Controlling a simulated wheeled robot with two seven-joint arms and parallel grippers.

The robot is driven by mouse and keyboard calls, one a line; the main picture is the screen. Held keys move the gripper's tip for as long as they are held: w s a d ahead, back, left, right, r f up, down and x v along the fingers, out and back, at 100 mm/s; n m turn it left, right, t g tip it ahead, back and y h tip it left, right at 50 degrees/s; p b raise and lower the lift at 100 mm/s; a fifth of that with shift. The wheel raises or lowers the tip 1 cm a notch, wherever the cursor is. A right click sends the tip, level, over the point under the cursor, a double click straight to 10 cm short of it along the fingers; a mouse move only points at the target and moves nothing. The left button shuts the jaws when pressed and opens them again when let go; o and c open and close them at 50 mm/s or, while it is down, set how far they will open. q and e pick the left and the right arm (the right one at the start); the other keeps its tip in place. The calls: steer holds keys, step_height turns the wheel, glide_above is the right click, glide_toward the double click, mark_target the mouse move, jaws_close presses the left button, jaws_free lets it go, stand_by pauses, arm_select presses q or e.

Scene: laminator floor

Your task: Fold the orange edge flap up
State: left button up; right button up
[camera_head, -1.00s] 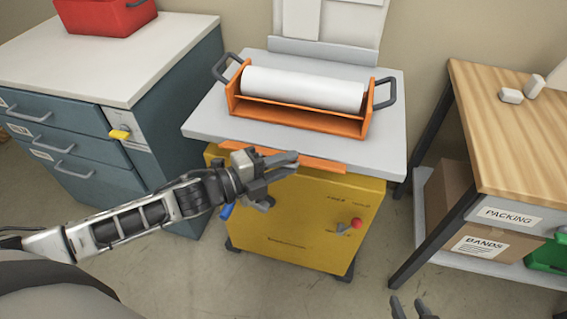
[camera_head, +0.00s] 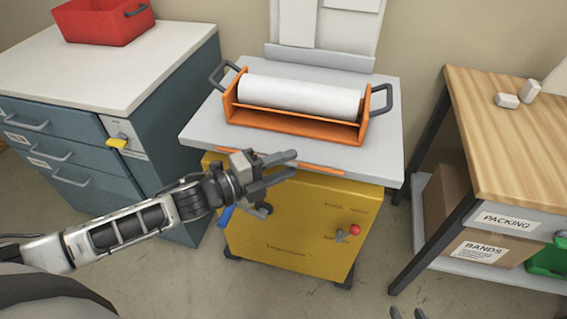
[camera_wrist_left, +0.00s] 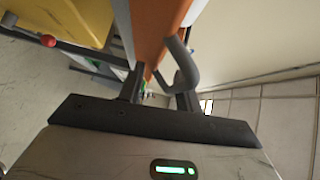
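The orange edge flap (camera_head: 322,169) shows as a thin strip along the front edge of the grey tabletop (camera_head: 200,125), above the yellow cabinet.
An orange tray (camera_head: 300,123) with a white roll (camera_head: 300,94) and grey side handles stands on the tabletop. The yellow cabinet (camera_head: 290,225) has a red-knobbed lever (camera_head: 354,230). Blue drawers (camera_head: 60,150) stand left, a wooden packing table (camera_head: 520,130) right.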

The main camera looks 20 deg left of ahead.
arm_select(q)
steer(key=shift+a, duration=0.1)
arm_select(e)
steer(key=shift+w+r, duration=0.1)
